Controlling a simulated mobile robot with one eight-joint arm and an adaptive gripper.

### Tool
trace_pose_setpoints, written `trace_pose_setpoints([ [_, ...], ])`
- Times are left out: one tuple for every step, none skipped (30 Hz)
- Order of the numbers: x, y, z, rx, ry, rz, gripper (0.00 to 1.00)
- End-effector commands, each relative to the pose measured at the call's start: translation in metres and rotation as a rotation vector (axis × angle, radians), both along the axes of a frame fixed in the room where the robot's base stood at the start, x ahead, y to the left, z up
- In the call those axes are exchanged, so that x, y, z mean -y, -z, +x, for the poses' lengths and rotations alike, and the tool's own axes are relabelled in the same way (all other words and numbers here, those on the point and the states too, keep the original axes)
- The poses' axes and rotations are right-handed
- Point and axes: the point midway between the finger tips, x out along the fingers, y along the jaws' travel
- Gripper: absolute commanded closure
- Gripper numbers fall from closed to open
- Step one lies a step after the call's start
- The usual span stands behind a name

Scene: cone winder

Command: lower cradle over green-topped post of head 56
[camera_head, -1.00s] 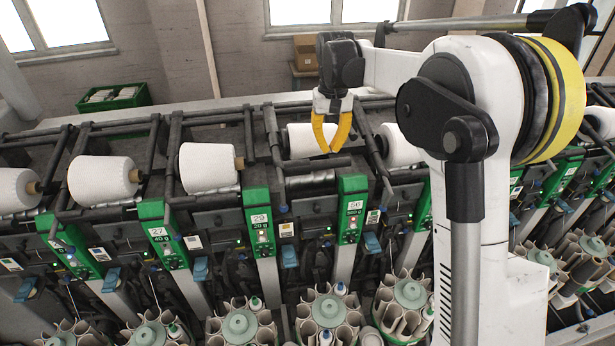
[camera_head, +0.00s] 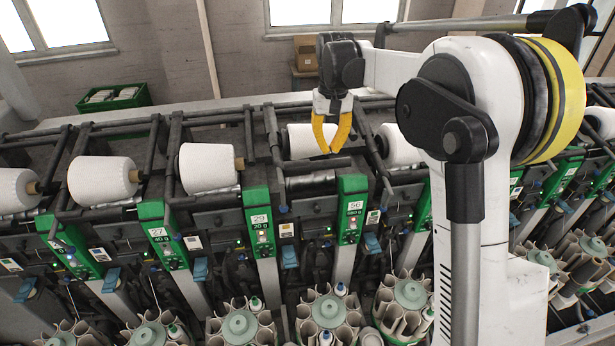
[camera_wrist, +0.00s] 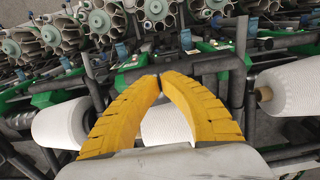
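The green-topped post of head 56 (camera_head: 352,205) stands right of centre in the head view, its label 56 readable. Behind it is the dark cradle frame (camera_head: 272,132) with a white cone (camera_head: 301,141). My gripper (camera_head: 328,152) hangs pointing down in front of this cone, its yellow fingers converging to a V. In the wrist view the fingertips (camera_wrist: 162,77) meet, or nearly so, over a dark horizontal bar (camera_wrist: 200,67). A white cone (camera_wrist: 165,125) shows between and behind the fingers. I cannot tell whether the tips touch or hold any part of the cradle.
The neighbouring green post 29 (camera_head: 260,222) stands to the left. More cones, such as one on the left (camera_head: 208,168), sit in frames along the row. Round cone magazines (camera_head: 328,310) line the front. A green crate (camera_head: 114,97) lies behind the machine.

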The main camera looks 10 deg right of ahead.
Motion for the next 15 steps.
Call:
trace_pose_setpoints([
  [0.000, 0.003, 0.000, 0.000, 0.000, 0.000, 1.00],
  [0.000, 0.004, 0.000, 0.000, 0.000, 0.000, 1.00],
  [0.000, 0.006, 0.000, 0.000, 0.000, 0.000, 1.00],
  [0.000, 0.008, 0.000, 0.000, 0.000, 0.000, 1.00],
  [0.000, 0.010, 0.000, 0.000, 0.000, 0.000, 1.00],
  [0.000, 0.013, 0.000, 0.000, 0.000, 0.000, 1.00],
  [0.000, 0.014, 0.000, 0.000, 0.000, 0.000, 1.00],
  [0.000, 0.016, 0.000, 0.000, 0.000, 0.000, 1.00],
  [0.000, 0.019, 0.000, 0.000, 0.000, 0.000, 1.00],
  [0.000, 0.021, 0.000, 0.000, 0.000, 0.000, 1.00],
  [0.000, 0.022, 0.000, 0.000, 0.000, 0.000, 1.00],
  [0.000, 0.025, 0.000, 0.000, 0.000, 0.000, 1.00],
  [0.000, 0.027, 0.000, 0.000, 0.000, 0.000, 1.00],
  [0.000, 0.029, 0.000, 0.000, 0.000, 0.000, 1.00],
  [0.000, 0.031, 0.000, 0.000, 0.000, 0.000, 1.00],
])
